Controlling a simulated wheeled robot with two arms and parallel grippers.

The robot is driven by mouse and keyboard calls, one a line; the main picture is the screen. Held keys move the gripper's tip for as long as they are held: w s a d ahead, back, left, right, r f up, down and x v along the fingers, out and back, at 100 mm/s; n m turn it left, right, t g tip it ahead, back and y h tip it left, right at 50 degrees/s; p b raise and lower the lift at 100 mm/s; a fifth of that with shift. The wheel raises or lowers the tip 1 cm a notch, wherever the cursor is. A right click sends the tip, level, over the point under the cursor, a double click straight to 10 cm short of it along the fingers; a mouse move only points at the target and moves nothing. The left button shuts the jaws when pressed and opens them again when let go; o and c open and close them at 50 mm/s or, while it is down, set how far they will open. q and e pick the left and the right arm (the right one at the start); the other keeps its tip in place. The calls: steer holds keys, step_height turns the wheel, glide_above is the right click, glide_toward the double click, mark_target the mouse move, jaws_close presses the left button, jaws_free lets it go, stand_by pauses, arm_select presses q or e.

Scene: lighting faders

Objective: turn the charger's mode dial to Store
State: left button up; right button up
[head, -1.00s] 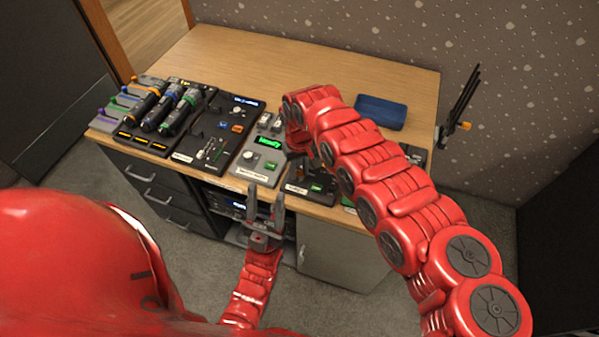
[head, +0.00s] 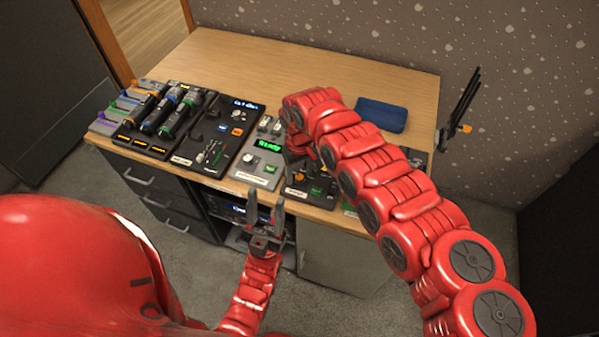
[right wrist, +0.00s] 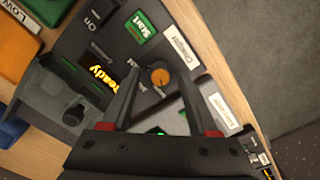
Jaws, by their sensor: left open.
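The charger (head: 322,199) is a dark unit at the desk's front edge, partly hidden by my right arm in the head view. The right wrist view shows its white "Charger" label (right wrist: 178,42), green Start button (right wrist: 139,29), yellow "Ready" display (right wrist: 103,84) and orange mode dial (right wrist: 160,77). The small print around the dial is partly covered and I cannot read its setting. My right gripper (right wrist: 157,71) is open, one finger on each side of the dial, with visible gaps. My left gripper (head: 266,203) is open and empty, in front of the desk edge.
Left of the charger stands a grey unit with a green display (head: 268,147). Further left are a black fader console (head: 222,140) and a rack of several microphones (head: 150,115). A blue cloth (head: 381,114) lies behind my right arm. The back of the desk (head: 290,65) is clear.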

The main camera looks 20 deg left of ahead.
mark_target(300, 176)
step_height(300, 176, up, 17)
steer(key=b, duration=0.2)
steer(key=shift+r, duration=0.2)
stand_by(0.6)
